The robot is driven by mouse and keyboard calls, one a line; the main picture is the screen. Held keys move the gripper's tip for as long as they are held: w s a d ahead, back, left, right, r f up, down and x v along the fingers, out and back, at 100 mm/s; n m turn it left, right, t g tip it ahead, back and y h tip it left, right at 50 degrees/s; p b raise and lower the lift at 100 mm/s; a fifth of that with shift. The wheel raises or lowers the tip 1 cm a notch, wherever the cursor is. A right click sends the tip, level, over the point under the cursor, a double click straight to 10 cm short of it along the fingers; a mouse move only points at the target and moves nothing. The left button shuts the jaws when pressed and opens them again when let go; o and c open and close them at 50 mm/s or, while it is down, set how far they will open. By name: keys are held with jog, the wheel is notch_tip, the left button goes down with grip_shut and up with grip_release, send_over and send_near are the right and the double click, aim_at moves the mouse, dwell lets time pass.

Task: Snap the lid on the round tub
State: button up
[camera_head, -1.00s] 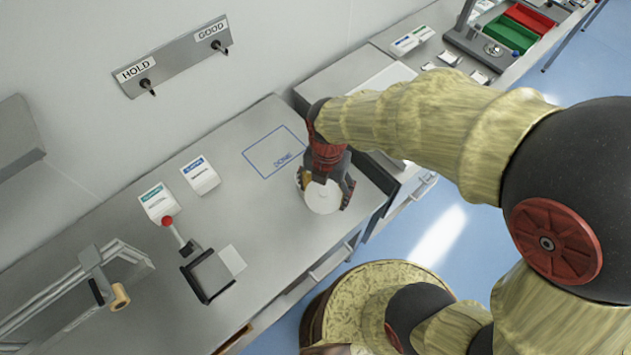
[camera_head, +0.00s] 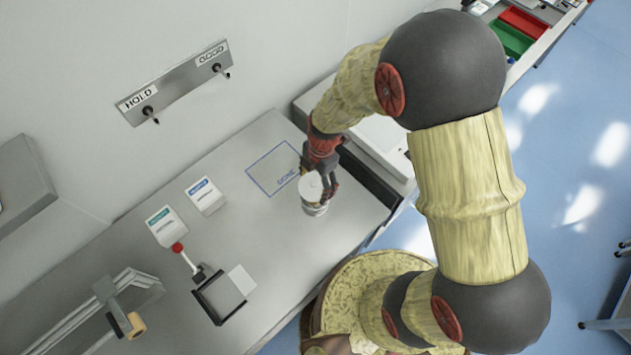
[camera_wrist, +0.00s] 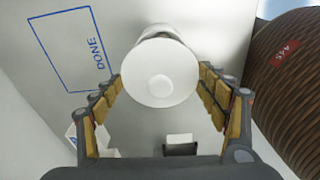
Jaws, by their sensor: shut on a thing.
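My gripper (camera_head: 318,184) is shut on the white round lid (camera_head: 312,185), above the counter's right part. In the wrist view the lid (camera_wrist: 160,77) lies between the two padded fingers. The pale round tub (camera_head: 314,208) stands upright on the counter, just under the lid and partly hidden by it. Part of the tub (camera_wrist: 158,31) shows past the lid's upper edge in the wrist view. I cannot tell whether lid and tub touch.
A blue outlined area marked DONE (camera_head: 262,174) is left of the tub. Two small labelled boxes (camera_head: 205,196) (camera_head: 165,226) and a black-framed stand with a red-knobbed lever (camera_head: 219,297) are further left. A dark tray (camera_head: 362,180) edges the counter's right end.

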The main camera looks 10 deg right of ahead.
jog(key=shift+f+b, duration=1.65)
jog(key=shift+f, duration=0.95)
jog(key=shift+r+b, duration=0.1)
jog(key=shift+b, duration=0.5)
jog(key=shift+c, duration=0.2)
jog(key=shift+f+b, duration=0.2)
jog(key=shift+b, duration=0.45)
dwell(0.4)
dwell(0.4)
jog(key=o, duration=1)
jog(key=shift+o, duration=1.1)
jog(key=shift+r+p, duration=1.75)
jog(key=shift+r, duration=1.8)
